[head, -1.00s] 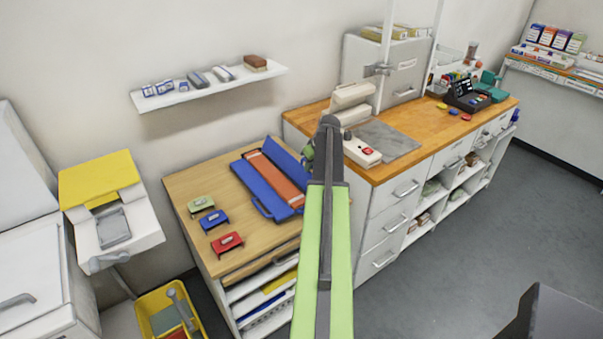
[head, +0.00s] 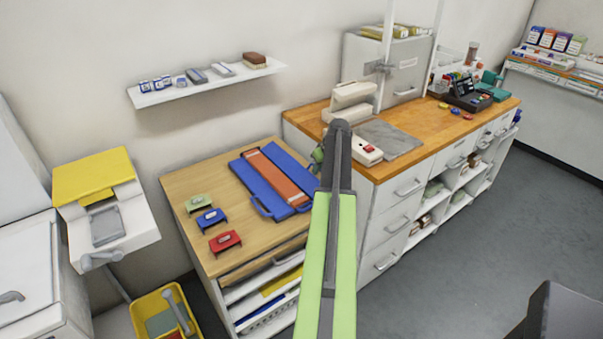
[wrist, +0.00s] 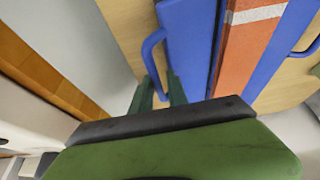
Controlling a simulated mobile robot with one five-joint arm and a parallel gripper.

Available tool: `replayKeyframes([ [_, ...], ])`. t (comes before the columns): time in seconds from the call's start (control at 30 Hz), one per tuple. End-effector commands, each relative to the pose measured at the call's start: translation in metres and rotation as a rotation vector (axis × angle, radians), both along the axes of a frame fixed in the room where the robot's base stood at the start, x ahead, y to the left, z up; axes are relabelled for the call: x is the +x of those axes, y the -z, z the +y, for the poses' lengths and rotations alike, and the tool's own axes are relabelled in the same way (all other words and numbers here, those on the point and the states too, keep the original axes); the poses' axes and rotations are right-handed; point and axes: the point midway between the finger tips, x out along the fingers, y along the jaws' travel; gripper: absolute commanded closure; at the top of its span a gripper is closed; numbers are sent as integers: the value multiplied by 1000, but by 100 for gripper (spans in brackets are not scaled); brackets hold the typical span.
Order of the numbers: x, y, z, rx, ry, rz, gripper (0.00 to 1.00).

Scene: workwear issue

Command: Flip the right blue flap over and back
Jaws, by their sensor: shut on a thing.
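A folding board lies on the light wood top of a low cabinet in the head view. It has an orange middle panel (head: 277,176), a left blue flap (head: 259,186) and a right blue flap (head: 289,164). The right flap (wrist: 187,38) lies about flat beside the orange panel. Its blue loop handle (wrist: 149,48) shows in the wrist view. My gripper (wrist: 163,92) is shut on this handle; the dark fingers hide part of it. In the head view my arm hides the handle and most of my gripper (head: 318,156).
Green, blue and red clips (head: 225,241) sit at the near left of the low cabinet. To the right, a higher wooden counter (head: 404,143) carries a cream press (head: 350,105) and a grey mat. A white shelf (head: 205,84) hangs on the wall behind.

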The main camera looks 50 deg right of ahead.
Motion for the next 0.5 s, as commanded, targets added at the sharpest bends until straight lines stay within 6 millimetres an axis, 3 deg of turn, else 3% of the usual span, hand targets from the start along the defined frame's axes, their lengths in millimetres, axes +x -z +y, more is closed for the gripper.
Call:
replayKeyframes([
  [0.03, 1, 12, 0, 6, -4, 0, 94],
  [0.2, 1, 12, -1, 7, -5, 0, 93],
  [0.37, 0, 29, -4, 7, -5, 0, 92],
  [0.5, 0, 36, -7, 7, -5, -1, 100],
])
